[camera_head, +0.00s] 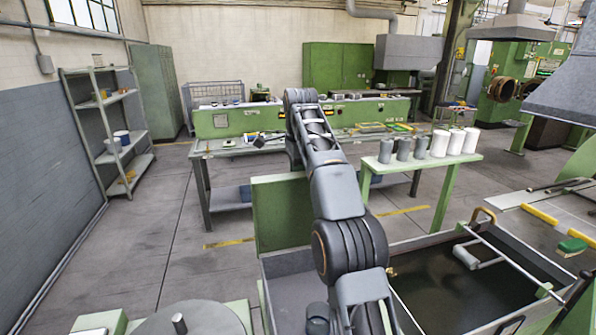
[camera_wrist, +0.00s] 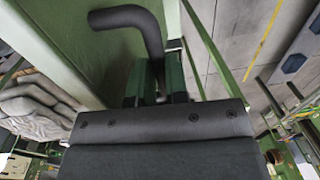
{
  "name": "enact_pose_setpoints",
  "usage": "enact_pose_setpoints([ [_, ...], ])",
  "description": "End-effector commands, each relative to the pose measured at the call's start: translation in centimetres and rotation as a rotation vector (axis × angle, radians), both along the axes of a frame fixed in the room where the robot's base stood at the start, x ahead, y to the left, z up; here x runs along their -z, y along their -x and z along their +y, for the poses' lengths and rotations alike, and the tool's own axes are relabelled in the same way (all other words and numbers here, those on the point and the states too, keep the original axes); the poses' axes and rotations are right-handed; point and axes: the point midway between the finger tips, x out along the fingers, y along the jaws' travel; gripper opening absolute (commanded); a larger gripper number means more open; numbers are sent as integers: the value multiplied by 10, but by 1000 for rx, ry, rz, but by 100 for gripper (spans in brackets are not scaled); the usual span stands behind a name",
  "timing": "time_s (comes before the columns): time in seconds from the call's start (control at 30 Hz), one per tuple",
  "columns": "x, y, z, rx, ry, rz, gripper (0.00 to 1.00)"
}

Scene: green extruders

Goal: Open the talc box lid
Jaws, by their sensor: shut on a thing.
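The talc box lid (camera_head: 278,222) is a green panel standing steeply raised at the back of the box, partly covered by my arm in the head view. The talc box (camera_head: 285,264) is below it, with part of its grey inside showing. In the wrist view the lid's green face (camera_wrist: 75,50) fills the upper left. A dark bent handle (camera_wrist: 125,17) curves down from it toward my gripper (camera_wrist: 158,85). My gripper is shut on the handle's lower end; the fingers partly hide the contact.
A dark-floored tank (camera_head: 440,285) with a metal bar frame is right of the box. A green bench (camera_head: 375,170) holds several grey and white cylinders. A long worktable (camera_head: 235,150) stands behind. Grey lumpy material (camera_wrist: 35,110) shows at the wrist view's left. Floor at left is clear.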

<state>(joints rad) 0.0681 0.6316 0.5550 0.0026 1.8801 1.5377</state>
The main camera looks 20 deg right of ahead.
Motion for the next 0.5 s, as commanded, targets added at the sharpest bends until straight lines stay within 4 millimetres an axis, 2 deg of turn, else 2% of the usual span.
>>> enact_pose_setpoints([
  [0.03, 10, -2, 1, -7, -3, 20, 16],
  [0.3, 6, -1, 0, -2, -1, 12, 40],
  [0.5, 4, -1, 0, -1, 0, 10, 40],
])
